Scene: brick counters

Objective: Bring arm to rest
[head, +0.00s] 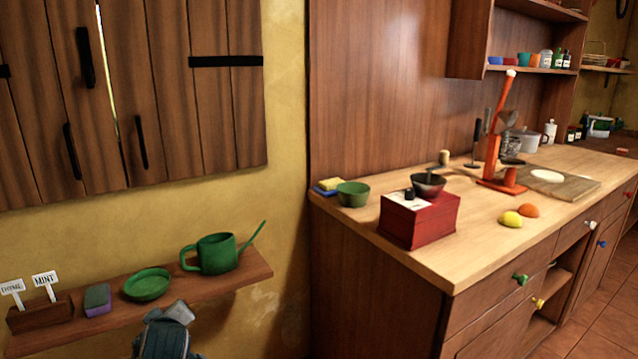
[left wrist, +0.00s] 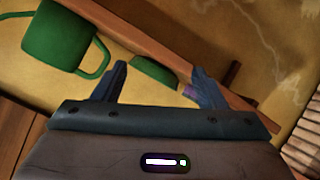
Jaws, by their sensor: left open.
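My left gripper (head: 172,314) is at the bottom of the head view, in front of the wall shelf (head: 225,283) and below the green dish (head: 148,284). In the left wrist view the left gripper (left wrist: 158,84) has its two fingers wide apart with nothing between them. The green dish also shows there (left wrist: 155,73), beyond the fingers and apart from them. My right gripper is in neither view.
The shelf also holds a green watering can (head: 216,254), a sponge (head: 97,300) and a wooden planter (head: 40,314) with labels. A wooden counter (head: 400,262) at right carries a red box (head: 420,220) and bowls. Closed shutters (head: 160,90) are above the shelf.

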